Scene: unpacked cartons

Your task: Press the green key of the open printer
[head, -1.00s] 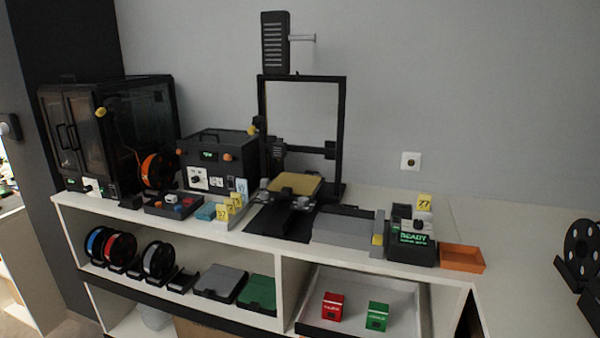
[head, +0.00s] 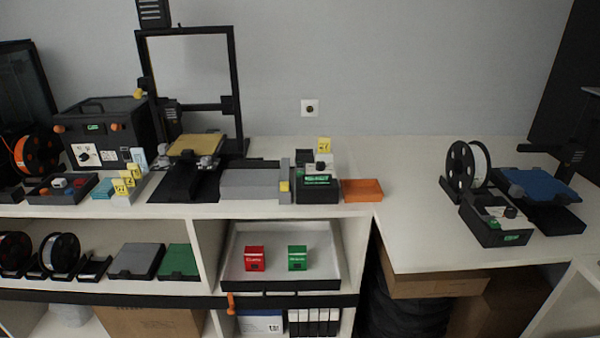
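An open-frame printer stands on the shelf top left of centre, with a tall black frame (head: 236,85) and a gold bed (head: 196,146). A second open printer with a blue bed (head: 543,186) stands on the right-hand counter. Its black control box (head: 490,232) has a small green-lit display (head: 512,238). The keys on both boxes are too small to tell apart. Neither of my grippers is in view.
An orange tray (head: 362,190) sits right of the first control box. A black enclosed unit (head: 105,130) stands left. A spool (head: 460,168) stands beside the second printer. A pulled-out drawer (head: 325,238) holds a red box (head: 254,258) and a green box (head: 297,258). The counter between is clear.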

